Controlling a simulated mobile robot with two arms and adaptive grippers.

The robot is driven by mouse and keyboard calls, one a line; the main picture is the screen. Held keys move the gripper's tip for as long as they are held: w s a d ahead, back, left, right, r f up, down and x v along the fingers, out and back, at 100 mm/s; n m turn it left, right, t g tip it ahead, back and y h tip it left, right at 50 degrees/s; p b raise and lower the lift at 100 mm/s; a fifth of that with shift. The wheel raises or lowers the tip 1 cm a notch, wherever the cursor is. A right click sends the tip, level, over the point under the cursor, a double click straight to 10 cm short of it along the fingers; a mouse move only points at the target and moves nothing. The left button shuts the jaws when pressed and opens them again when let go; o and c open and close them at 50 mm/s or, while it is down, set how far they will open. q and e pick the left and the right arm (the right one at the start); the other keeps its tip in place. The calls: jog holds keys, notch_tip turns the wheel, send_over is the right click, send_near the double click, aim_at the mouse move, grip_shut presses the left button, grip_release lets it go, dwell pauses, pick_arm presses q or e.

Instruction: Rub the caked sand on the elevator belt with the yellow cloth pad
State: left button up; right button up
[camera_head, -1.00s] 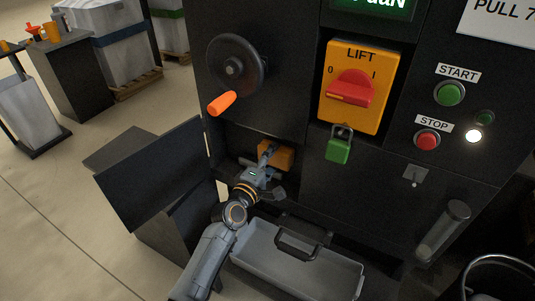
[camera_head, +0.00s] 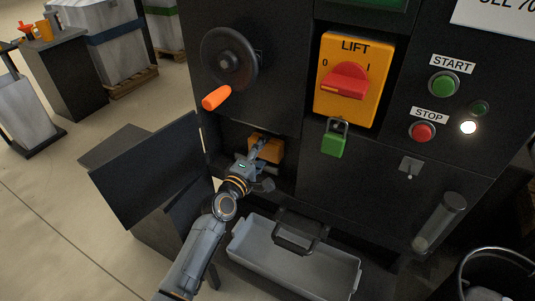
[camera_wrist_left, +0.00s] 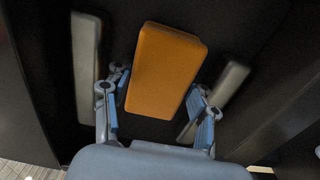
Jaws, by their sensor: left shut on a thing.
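The cloth pad (camera_head: 267,147), a yellow-orange block, is inside the dark opening low on the machine's front. My left gripper (camera_head: 257,157) reaches into this opening and is shut on the pad. In the left wrist view the pad (camera_wrist_left: 165,70) stands out between the two blue-padded fingers of the gripper (camera_wrist_left: 160,112). Dark surfaces surround the pad there. I cannot make out the elevator belt or the caked sand in the dark. My right gripper is not in view.
An open dark door (camera_head: 150,170) stands left of the opening. A grey tray (camera_head: 250,258) with a black handle sits below. An orange-handled crank (camera_head: 216,97), a green padlock (camera_head: 334,143) and a red LIFT switch (camera_head: 346,82) are above. Grey bars (camera_wrist_left: 87,65) flank the pad in the wrist view.

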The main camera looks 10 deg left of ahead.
aim_at(239, 133)
pick_arm(q)
jog(key=shift+w+a+b, duration=0.25)
jog(key=shift+a+b, duration=0.1)
jog(key=shift+a, duration=0.4)
jog(key=shift+w+a+b, duration=0.3)
jog(key=shift+a+b, duration=0.05)
jog(key=shift+a, duration=0.45)
jog(key=shift+w+a+b, duration=0.25)
jog(key=shift+a+b, duration=0.1)
jog(key=shift+a, duration=0.4)
jog(key=shift+w+a+b, duration=0.15)
jog(key=shift+a+b, duration=0.1)
jog(key=shift+a, duration=0.25)
jog(key=shift+w+a+b, duration=0.15)
jog(key=shift+a+b, duration=0.1)
jog(key=shift+a, duration=0.25)
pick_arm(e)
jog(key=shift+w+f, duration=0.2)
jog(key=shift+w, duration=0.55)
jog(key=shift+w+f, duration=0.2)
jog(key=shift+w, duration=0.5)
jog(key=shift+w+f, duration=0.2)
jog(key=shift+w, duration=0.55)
